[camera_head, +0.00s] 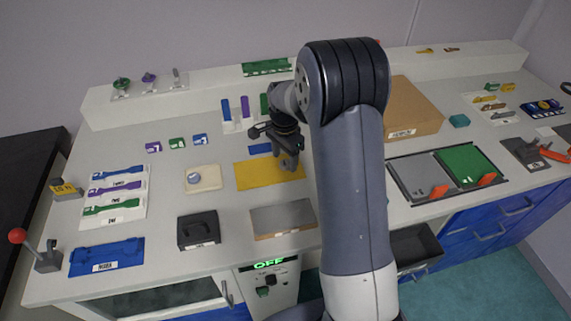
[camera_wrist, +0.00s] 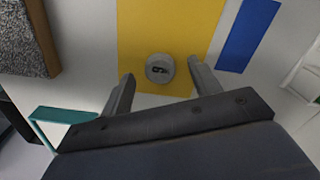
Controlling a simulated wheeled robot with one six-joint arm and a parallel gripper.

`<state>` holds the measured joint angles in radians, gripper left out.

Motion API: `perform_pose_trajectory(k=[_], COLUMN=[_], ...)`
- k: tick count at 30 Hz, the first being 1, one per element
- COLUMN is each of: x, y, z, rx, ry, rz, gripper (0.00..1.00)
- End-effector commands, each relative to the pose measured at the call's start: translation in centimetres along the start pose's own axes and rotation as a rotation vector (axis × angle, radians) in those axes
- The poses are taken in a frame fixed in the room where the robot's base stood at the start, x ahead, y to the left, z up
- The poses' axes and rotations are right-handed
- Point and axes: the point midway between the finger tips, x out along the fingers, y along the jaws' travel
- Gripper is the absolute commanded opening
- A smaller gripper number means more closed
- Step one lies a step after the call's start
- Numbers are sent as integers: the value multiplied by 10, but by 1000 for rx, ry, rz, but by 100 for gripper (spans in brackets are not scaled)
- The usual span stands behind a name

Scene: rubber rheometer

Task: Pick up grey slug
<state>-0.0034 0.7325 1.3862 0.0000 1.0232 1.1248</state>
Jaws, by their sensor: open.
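The grey slug (camera_wrist: 160,68) is a small round grey piece with a dark mark on top. In the wrist view it sits on the yellow mat (camera_wrist: 140,30), close to the mat's edge. My gripper (camera_wrist: 160,84) is open and empty, its two fingers pointing toward the slug, one on each side of it in the picture. I cannot tell the height left between them. In the head view my gripper (camera_head: 288,163) is over the right part of the yellow mat (camera_head: 255,178), and the slug cannot be made out clearly there.
A blue strip (camera_wrist: 248,35) lies beside the mat. In the head view, a cream pad with a round grey piece (camera_head: 202,178) is left of the mat, a grey-topped block (camera_head: 283,219) is in front, and a cardboard box (camera_head: 412,110) stands to the right behind my arm.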

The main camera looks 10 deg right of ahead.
Motion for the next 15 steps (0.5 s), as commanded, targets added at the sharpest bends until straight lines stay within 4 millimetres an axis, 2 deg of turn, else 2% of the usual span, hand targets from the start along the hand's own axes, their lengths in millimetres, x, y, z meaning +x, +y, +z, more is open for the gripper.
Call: perform_pose_trajectory(k=[3,10,15], x=[11,13,13], y=[0,0,0], z=[0,0,0], rx=[0,1,1], ry=[0,0,0], rz=[1,0,0], gripper=[59,59,47])
